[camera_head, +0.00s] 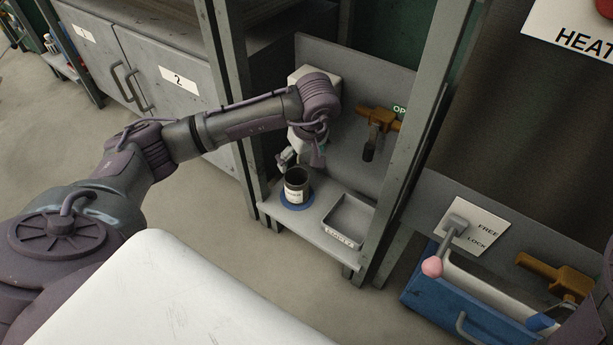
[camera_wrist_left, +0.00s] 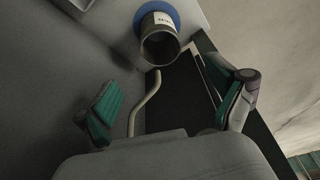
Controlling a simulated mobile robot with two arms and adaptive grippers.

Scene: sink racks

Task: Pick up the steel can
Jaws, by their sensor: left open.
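The steel can (camera_head: 296,186) stands upright on a round blue pad (camera_head: 297,205) on a grey shelf, its open top up and a white label on its front. In the left wrist view the can (camera_wrist_left: 159,50) is at the top middle, its mouth toward the camera, on the blue pad (camera_wrist_left: 178,12). My left gripper (camera_head: 303,161) is just above and behind the can in the head view. In the left wrist view my left gripper (camera_wrist_left: 170,108) is open, with green-padded fingers wide apart and nothing between them. The can lies beyond the fingertips.
A shallow grey tray (camera_head: 349,218) sits right of the can on the shelf (camera_head: 322,240). An orange valve handle (camera_head: 378,122) sticks out from the panel behind. Grey posts flank the shelf. At right are a pink-knobbed lever (camera_head: 432,266) and a blue drawer (camera_head: 440,305).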

